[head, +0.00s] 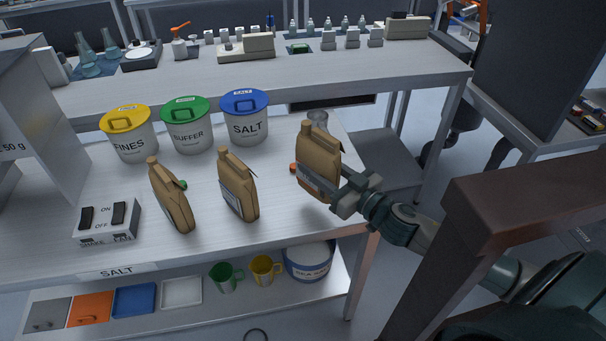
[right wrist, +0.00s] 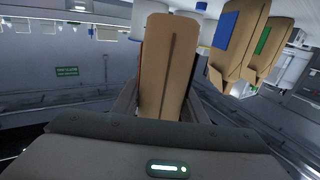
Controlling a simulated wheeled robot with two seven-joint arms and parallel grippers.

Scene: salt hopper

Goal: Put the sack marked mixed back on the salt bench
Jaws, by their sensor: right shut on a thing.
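My right gripper (head: 328,180) is shut on a brown sack (head: 317,150) at the right end of the salt bench (head: 270,225). The sack is upright, with a pale label partly behind the finger; I cannot read it. I cannot tell whether its base touches the bench. In the right wrist view the same sack (right wrist: 165,65) stands between the fingers. Two similar sacks stand on the bench, a middle one (head: 238,187) and a left one (head: 172,198). In the wrist view they carry blue and green patches. My left gripper is out of view.
Lidded tubs for fines (head: 130,143), buffer (head: 188,135) and salt (head: 246,128) stand behind the sacks. A switch box (head: 107,222) sits at left. A brown beam (head: 500,200) crosses near my right arm.

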